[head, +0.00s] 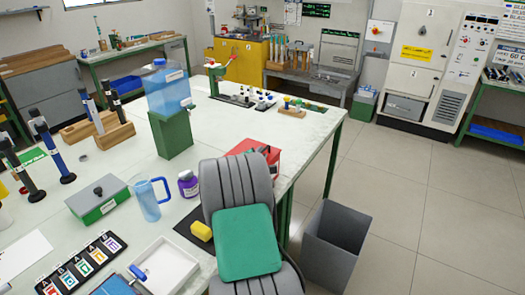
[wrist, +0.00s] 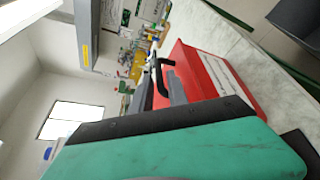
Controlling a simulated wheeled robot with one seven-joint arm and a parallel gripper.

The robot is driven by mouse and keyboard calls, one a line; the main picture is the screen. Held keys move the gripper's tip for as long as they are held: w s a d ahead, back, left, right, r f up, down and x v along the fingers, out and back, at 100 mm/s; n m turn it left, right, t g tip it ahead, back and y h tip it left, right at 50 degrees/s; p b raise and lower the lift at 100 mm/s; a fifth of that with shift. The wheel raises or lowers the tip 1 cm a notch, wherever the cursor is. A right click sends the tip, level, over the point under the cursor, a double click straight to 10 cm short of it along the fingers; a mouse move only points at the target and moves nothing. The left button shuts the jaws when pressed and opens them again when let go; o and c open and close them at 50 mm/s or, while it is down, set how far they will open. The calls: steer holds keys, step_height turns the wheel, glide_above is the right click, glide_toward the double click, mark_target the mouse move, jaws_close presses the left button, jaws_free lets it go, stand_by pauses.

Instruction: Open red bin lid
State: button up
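The red bin (head: 276,163) stands near the right edge of the white table, partly hidden behind my grey and green arm in the head view. In the wrist view the red bin (wrist: 215,82) fills the right middle, with a pale label on its side. Its lid (wrist: 185,62) looks closed. A black handle (wrist: 168,78) rises from the lid. My gripper (wrist: 156,72) is at the handle, its grey fingers apart with a gap between them. Whether they touch the handle is unclear.
A water jug (head: 167,88) on a green stand (head: 172,134) is left of the bin. A grey waste bin (head: 336,245) stands on the floor to the right. Table behind is partly clear.

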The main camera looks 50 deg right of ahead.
steer(key=shift+x, duration=1.45)
steer(key=shift+c, duration=0.4)
jaws_close()
